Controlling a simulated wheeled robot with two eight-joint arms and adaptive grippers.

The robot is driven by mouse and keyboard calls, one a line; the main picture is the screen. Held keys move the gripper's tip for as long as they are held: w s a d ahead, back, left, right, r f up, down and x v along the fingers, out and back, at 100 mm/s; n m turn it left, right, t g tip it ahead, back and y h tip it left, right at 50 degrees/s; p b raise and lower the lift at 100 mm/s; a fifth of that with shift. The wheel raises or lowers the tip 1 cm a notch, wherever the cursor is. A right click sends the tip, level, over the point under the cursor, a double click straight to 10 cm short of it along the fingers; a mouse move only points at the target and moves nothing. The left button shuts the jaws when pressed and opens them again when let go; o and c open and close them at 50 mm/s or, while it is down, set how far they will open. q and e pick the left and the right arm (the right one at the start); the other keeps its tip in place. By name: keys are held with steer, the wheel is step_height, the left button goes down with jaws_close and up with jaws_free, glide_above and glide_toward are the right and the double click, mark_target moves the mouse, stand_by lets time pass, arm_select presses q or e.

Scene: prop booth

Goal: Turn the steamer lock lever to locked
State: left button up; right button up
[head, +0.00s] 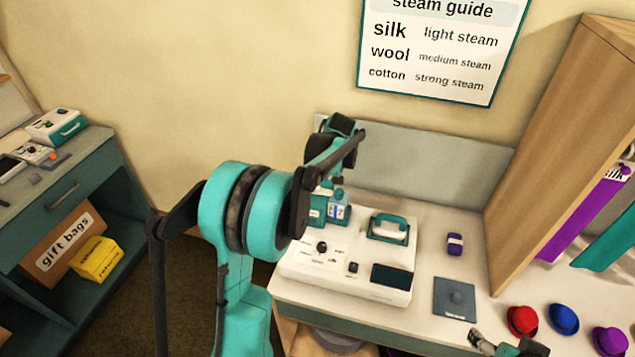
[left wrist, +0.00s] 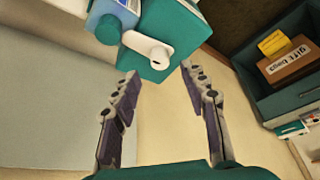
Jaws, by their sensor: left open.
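The white steamer (head: 300,268) stands on the counter with a dark knob, a small dark switch and a dark panel on top. A teal box (head: 317,212) stands at its back left, partly hidden by my left arm. In the left wrist view this teal box (left wrist: 182,32) carries a white lever-like part (left wrist: 158,54) with a round end; its lock setting cannot be read. My left gripper (left wrist: 160,71) is open and empty, its fingertips apart on either side of the white part, just short of it. My right gripper (head: 484,341) shows only partly at the bottom edge; its jaws are unclear.
A blue bottle (left wrist: 112,18) is beside the teal box. A teal-handled iron (head: 390,229) rests on the steamer. A purple item (head: 455,244), a grey pad (head: 454,299) and several small hats lie to the right. A wooden partition (head: 545,150) rises at the right.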

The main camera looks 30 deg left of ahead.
arm_select(q)
steer(key=v, duration=0.7)
steer(key=shift+r, duration=0.15)
steer(key=shift+s, duration=0.1)
steer(key=shift+d, duration=0.1)
steer(key=s+d+m+t+h+b, duration=0.25)
steer(key=s+d+m, duration=0.35)
steer(key=s+d, duration=0.6)
steer(key=s+d+f+m+t+b, duration=0.1)
steer(key=s+d+f+m, duration=0.1)
steer(key=s, duration=0.5)
steer(key=s+d+f+m+t+h+b, duration=0.1)
steer(key=s+d+f+m+b, duration=0.1)
steer(key=s+f, duration=0.4)
steer(key=shift+s+d+f+m, duration=0.45)
steer(key=shift+s+m, duration=0.15)
steer(key=shift+m, duration=0.3)
